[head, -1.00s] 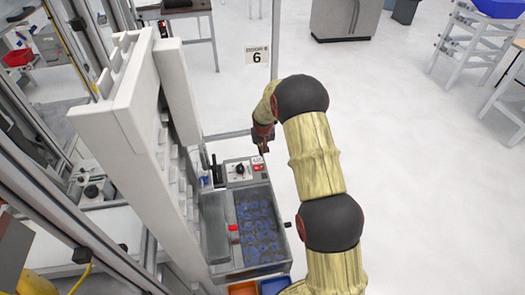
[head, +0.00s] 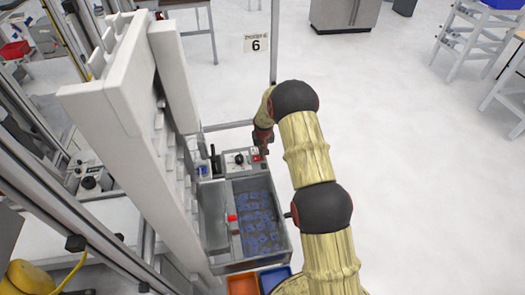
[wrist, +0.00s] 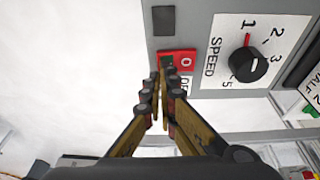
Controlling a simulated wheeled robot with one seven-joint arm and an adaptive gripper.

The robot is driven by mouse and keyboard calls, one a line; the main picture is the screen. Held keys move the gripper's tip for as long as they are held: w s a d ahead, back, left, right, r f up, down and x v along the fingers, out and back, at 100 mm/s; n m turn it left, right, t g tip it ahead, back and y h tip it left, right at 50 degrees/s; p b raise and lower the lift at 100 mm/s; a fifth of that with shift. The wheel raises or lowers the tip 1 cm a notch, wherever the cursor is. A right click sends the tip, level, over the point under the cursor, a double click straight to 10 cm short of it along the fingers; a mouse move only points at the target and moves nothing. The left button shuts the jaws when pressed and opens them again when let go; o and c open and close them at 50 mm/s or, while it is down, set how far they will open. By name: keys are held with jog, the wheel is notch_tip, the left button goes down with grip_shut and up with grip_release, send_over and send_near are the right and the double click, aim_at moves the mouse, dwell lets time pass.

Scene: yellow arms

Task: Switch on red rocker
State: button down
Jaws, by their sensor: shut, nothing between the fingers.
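The red rocker (wrist: 184,60) sits on the grey control panel, partly hidden by my fingertips in the wrist view. Its right end shows a white "0", and a small green part shows by the fingertips at its left. In the head view the rocker (head: 256,157) is a small red spot at the right of the panel. My gripper (wrist: 165,75) is shut and empty, its fingertips over the left part of the rocker. I cannot tell whether they touch it. In the head view my gripper (head: 263,151) is right at the panel's edge.
A black speed dial (wrist: 248,65) with a red pointer near "1" stands right of the rocker. A dark square (wrist: 164,20) is on the panel's other side. In the head view, a tank with blue parts (head: 258,222) lies below the panel.

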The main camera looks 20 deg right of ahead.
jog(key=shift+d+f+b, duration=0.2)
jog(key=shift+f+b, duration=0.45)
jog(key=shift+b, duration=0.35)
jog(key=shift+r, duration=0.15)
jog(key=shift+a+r, duration=0.1)
jog(key=shift+w+a+r, duration=0.15)
jog(key=shift+a, duration=0.45)
jog(key=shift+b, duration=0.35)
jog(key=v, duration=0.8)
jog(key=shift+r, duration=0.3)
